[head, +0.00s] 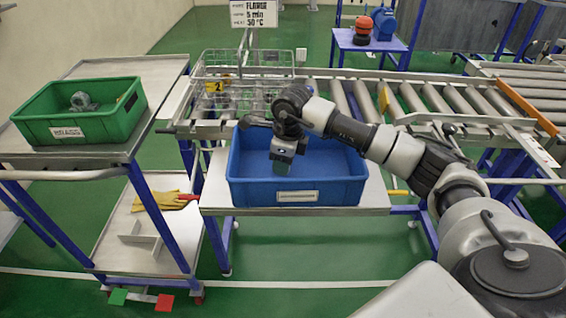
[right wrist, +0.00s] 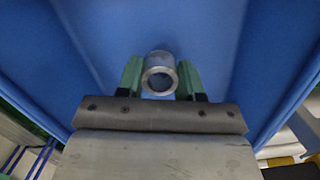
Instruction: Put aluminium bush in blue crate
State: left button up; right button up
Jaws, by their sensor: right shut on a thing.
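The blue crate (head: 340,192) stands on a metal table in the middle of the head view. My right gripper (head: 283,168) points down inside it, left of its middle. In the right wrist view, my right gripper (right wrist: 160,80) is shut on the aluminium bush (right wrist: 159,60), a short silvery hollow cylinder between its green fingertips. Blue crate surfaces (right wrist: 200,25) fill the space around the bush. In the head view the gripper hides the bush, and I cannot tell whether the bush touches the crate floor. My left gripper is not in view.
A green crate (head: 85,128) labelled BRASS, with a grey metal part (head: 83,102) inside, stands on a trolley at left. Behind the blue crate are a wire basket (head: 238,85) and a roller conveyor (head: 430,98). Yellow gloves (head: 163,200) lie on the lower shelf.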

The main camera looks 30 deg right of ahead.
jog(key=shift+f, duration=0.95)
jog(key=o, duration=0.9)
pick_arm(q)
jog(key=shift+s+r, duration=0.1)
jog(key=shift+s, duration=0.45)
pick_arm(e)
jog(key=shift+r, duration=0.3)
jog(key=r, duration=0.3)
jog(key=r+b, duration=0.1)
jog(key=r, duration=0.3)
jog(key=s+d+r+b, duration=0.1)
jog(key=r, duration=0.2)
jog(key=shift+r, duration=0.2)
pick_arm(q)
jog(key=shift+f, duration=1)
pick_arm(e)
jog(key=shift+r, duration=0.6)
